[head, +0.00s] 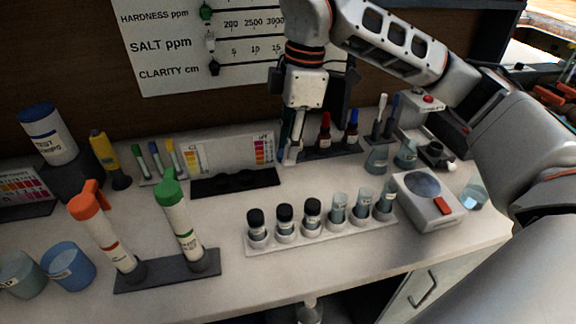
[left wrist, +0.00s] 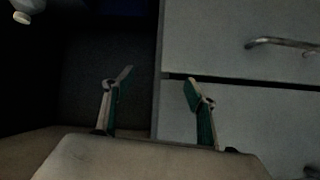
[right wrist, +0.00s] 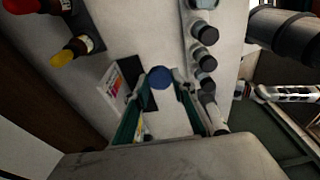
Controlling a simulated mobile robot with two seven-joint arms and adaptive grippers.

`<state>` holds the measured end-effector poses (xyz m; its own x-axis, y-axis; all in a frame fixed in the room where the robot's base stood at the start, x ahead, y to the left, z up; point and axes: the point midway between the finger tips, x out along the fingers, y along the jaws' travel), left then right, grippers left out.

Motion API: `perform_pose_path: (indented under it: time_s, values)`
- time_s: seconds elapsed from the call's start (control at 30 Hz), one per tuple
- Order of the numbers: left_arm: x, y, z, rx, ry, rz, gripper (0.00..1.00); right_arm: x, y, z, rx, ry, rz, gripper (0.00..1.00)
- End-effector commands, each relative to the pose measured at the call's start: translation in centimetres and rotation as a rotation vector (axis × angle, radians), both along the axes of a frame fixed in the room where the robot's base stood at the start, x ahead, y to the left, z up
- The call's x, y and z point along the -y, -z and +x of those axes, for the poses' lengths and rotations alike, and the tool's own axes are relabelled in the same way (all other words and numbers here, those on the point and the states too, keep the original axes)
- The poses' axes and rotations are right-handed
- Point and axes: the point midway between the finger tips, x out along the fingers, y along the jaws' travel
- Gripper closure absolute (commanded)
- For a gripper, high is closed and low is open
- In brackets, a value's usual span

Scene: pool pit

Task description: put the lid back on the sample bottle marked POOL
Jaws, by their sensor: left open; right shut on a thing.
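My right gripper (head: 290,155) hangs over the back of the counter, in front of the dropper bottles. In the right wrist view its fingertips (right wrist: 162,82) are shut on a round dark blue disc (right wrist: 160,77), which looks like a lid. The head view does not show the disc clearly. Several small bottles stand in a white rack (head: 322,240) at the front: three have black caps (head: 284,211), the right ones look uncapped (head: 338,206). I cannot read POOL on any label. My left gripper (left wrist: 157,85) is open and empty, facing drawers below the counter, outside the head view.
A grey meter (head: 428,202) sits right of the rack. Orange-topped (head: 104,232) and green-topped (head: 181,225) tubes stand in a dark base at left. A dark tray (head: 235,182) lies behind the rack.

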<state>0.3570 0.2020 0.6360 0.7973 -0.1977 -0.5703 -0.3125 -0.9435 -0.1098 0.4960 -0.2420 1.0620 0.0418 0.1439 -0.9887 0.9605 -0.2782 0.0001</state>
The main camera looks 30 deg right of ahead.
Motion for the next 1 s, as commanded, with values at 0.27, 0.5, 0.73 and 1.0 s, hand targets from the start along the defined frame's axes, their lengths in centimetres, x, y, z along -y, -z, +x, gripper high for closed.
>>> perform_pose_path:
  time_s: [0.27,0.5,0.73,1.0]
  values:
    - [0.0,-0.5,0.1,0.003,0.000,0.000,0.43,0.0,-4.9,0.0,0.003,0.000,-0.001,0.81]
    - [0.0,-0.6,0.1,0.004,0.000,0.000,0.43,0.0,-6.8,0.0,0.001,-0.001,0.000,0.81]
    - [0.0,-0.7,0.1,0.003,0.000,0.000,0.43,0.0,-7.2,0.0,-0.001,-0.001,-0.001,0.81]
    - [0.0,-0.6,0.1,0.003,0.000,0.000,0.43,0.0,-7.2,0.0,-0.001,-0.001,0.000,0.81]
